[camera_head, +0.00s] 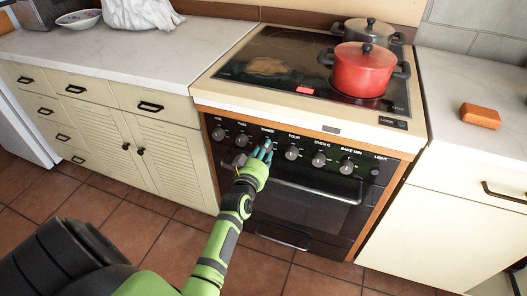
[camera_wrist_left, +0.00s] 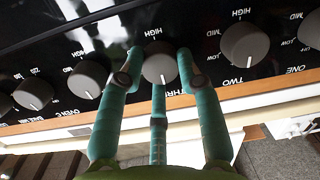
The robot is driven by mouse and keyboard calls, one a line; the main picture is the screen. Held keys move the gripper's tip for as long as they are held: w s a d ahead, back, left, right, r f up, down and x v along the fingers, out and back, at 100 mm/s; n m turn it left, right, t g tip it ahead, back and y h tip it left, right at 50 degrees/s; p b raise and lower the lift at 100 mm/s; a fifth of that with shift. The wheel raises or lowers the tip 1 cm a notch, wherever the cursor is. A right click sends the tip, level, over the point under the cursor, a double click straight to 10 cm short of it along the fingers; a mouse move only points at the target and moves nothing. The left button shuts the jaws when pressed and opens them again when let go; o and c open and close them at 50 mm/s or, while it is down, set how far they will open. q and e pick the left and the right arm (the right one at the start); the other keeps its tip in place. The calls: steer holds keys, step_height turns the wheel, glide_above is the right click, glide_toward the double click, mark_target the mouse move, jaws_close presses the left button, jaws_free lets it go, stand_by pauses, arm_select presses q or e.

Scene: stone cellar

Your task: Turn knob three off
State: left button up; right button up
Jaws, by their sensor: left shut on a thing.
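The black stove panel (camera_head: 225,126) carries a row of grey knobs. Knob three (camera_wrist_left: 158,66) is a round grey knob with a white mark; the mark is at its lower edge in the wrist view, toward the partly covered THREE label. My left gripper (camera_head: 262,152) reaches the panel at knob three and hides most of it in the head view. In the left wrist view its teal fingers (camera_wrist_left: 160,80) close around the knob, one on each side and one below. My right gripper is not in view.
Knob two (camera_wrist_left: 245,43) and knob four (camera_wrist_left: 88,79) are close on either side. The oven handle (camera_head: 320,190) runs below the panel. A red pot (camera_head: 362,72) and a dark pot (camera_head: 383,35) stand on the cooktop. An orange block (camera_head: 480,118) lies on the right counter.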

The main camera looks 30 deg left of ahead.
arm_select(q)
steer(key=o, duration=1.1)
steer(key=shift+w+a+r, duration=0.1)
steer(key=shift+r, duration=0.3)
steer(key=shift+o, duration=0.3)
steer(key=shift+f, duration=0.15)
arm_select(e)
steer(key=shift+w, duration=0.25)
arm_select(q)
steer(key=v, duration=1.2)
